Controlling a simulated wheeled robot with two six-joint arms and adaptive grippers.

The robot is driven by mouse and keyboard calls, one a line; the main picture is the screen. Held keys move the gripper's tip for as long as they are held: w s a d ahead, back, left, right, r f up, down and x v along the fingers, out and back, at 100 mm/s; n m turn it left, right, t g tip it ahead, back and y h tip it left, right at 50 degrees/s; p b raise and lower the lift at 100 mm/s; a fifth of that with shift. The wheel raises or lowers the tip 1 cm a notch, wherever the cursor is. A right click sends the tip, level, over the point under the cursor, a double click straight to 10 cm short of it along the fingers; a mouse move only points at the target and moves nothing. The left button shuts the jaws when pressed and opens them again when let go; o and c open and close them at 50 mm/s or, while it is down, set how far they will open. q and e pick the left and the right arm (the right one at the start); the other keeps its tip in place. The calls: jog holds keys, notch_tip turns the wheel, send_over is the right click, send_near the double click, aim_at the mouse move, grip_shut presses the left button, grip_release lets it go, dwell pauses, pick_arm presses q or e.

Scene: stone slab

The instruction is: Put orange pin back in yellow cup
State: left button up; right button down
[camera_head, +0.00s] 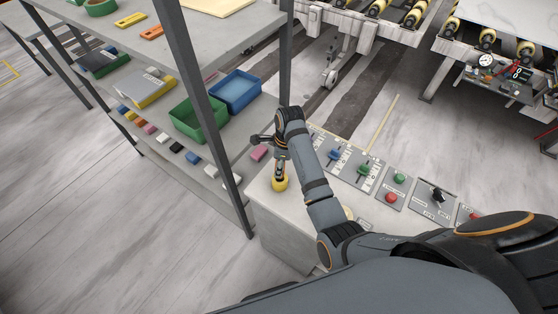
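The yellow cup (279,185) stands on the left part of the pale slab top, near its edge. My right arm reaches in from the lower right, and its gripper (280,172) points down right over the cup. A small patch of orange, likely the orange pin (280,167), shows between the dark fingers just above the cup. The fingers hide most of it. I cannot tell whether the fingers grip it or whether its lower end is inside the cup. My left gripper is not in view.
A control panel (345,160) with levers and buttons runs along the slab's far side. A pink block (259,153) lies left of the arm. The shelf on the left holds a green bin (185,125), a blue bin (253,92) and several small blocks. A dark shelf post (205,100) stands close by.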

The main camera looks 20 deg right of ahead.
notch_tip(320, 180, down, 4)
jog(key=shift+w+r+b, duration=0.1)
jog(key=shift+r+b, duration=0.1)
jog(key=shift+b, duration=0.25)
jog(key=shift+f, duration=0.55)
jog(key=shift+f+b, duration=0.3)
jog(key=shift+f, duration=0.05)
jog(key=c, duration=0.7)
grip_release()
jog(key=shift+o, duration=0.2)
jog(key=r, duration=0.4)
jog(key=d+r, duration=0.1)
jog(key=r, duration=0.7)
jog(key=shift+s+d, duration=0.25)
